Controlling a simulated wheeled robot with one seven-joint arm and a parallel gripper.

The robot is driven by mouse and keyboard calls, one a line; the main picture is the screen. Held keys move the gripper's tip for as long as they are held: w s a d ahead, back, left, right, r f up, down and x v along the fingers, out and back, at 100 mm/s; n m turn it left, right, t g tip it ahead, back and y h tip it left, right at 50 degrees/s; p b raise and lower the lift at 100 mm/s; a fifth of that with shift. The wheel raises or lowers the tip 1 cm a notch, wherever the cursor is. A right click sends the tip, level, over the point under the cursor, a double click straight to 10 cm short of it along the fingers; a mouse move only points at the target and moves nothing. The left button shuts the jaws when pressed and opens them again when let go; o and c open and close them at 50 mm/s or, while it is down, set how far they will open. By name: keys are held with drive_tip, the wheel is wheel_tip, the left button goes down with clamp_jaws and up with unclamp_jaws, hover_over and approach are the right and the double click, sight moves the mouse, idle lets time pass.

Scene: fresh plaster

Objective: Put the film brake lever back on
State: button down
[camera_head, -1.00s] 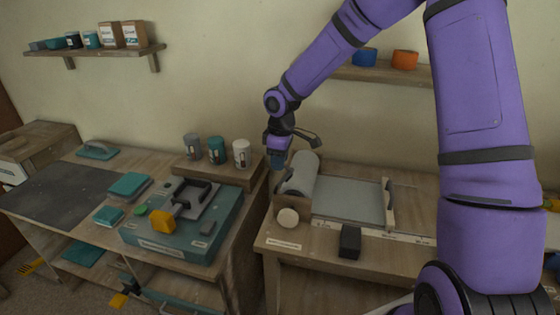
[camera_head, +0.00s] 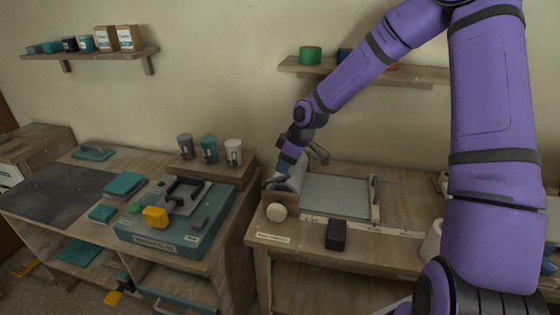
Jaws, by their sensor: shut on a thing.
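My gripper (camera_head: 285,170) is low over the left end of the film dispenser on the right-hand bench, its fingers close to the roll. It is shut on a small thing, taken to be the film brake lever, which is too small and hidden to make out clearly. The film dispenser has a wooden end block (camera_head: 284,198) with a round cream knob (camera_head: 276,212) on its front. The pale film roll (camera_head: 298,176) is partly hidden behind my gripper. Whether the held piece touches the dispenser cannot be told.
A grey panel (camera_head: 335,195) lies right of the roll, with a black block (camera_head: 336,234) in front. Left stands a teal case (camera_head: 170,240) with a yellow-ended tool; three cups (camera_head: 209,150) stand on a riser behind. A shelf (camera_head: 420,74) hangs above.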

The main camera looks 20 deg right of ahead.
drive_tip(key=shift+s+d+f, duration=0.35)
drive_tip(key=shift+d+f, duration=0.1)
drive_tip(key=shift+d, duration=0.05)
drive_tip(key=shift+s+d+f+t+y, duration=0.2)
drive_tip(key=shift+d+f+t+y, duration=0.2)
drive_tip(key=shift+y, duration=0.2)
drive_tip(key=shift+s+d+f, duration=0.2)
drive_tip(key=shift+d+f, duration=0.05)
drive_tip(key=shift+f, duration=0.2)
drive_tip(key=shift+s+d+f, duration=0.2)
drive_tip(key=shift+f, duration=0.25)
drive_tip(key=shift+s+d+f, duration=0.1)
drive_tip(key=shift+f, duration=0.05)
drive_tip(key=c, duration=0.8)
unclamp_jaws()
drive_tip(key=shift+v, duration=5.4)
